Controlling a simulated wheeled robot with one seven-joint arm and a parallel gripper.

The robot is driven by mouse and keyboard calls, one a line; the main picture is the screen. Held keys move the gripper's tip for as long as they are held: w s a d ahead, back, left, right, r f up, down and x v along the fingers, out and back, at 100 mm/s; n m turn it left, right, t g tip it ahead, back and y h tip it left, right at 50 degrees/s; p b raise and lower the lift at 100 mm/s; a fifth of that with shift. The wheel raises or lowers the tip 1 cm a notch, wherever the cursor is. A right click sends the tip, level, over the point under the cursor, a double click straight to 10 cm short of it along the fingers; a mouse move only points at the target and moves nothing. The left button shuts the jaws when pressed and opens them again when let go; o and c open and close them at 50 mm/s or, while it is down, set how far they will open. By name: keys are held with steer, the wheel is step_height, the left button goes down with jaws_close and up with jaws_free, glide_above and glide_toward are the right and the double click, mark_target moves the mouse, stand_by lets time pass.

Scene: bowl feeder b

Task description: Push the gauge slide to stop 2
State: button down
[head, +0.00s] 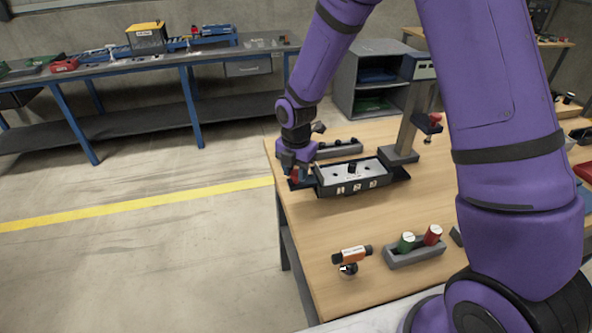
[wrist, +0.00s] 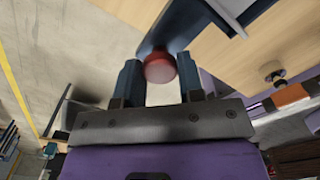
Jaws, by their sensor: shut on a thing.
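The gauge fixture (head: 330,188) is a dark tray at the table's left end, with white labels 1, 2 and 3 on its front. A pale plate (head: 372,171) with a black knob (head: 352,167) lies in it. A red knob (head: 295,173) is at the fixture's left end. In the wrist view the red knob (wrist: 160,67) is between the two blue fingers of my gripper (wrist: 158,82), at the end of a dark bar. My gripper (head: 291,180) is shut on it. I cannot tell exactly where the slide stands against the stops.
A grey post (head: 405,130) with a display stands right of the fixture. A grey holder (head: 414,251) with green and red cylinders and an orange-and-black part (head: 351,254) are nearer the front. A grey bar (head: 338,150) lies behind. The table between is clear.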

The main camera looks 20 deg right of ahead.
steer(key=d, duration=2.4)
steer(key=c, duration=0.7)
jaws_free()
steer(key=shift+c, duration=0.2)
steer(key=shift+r, duration=0.1)
step_height(320, 180, up, 11)
steer(key=shift+f, duration=0.2)
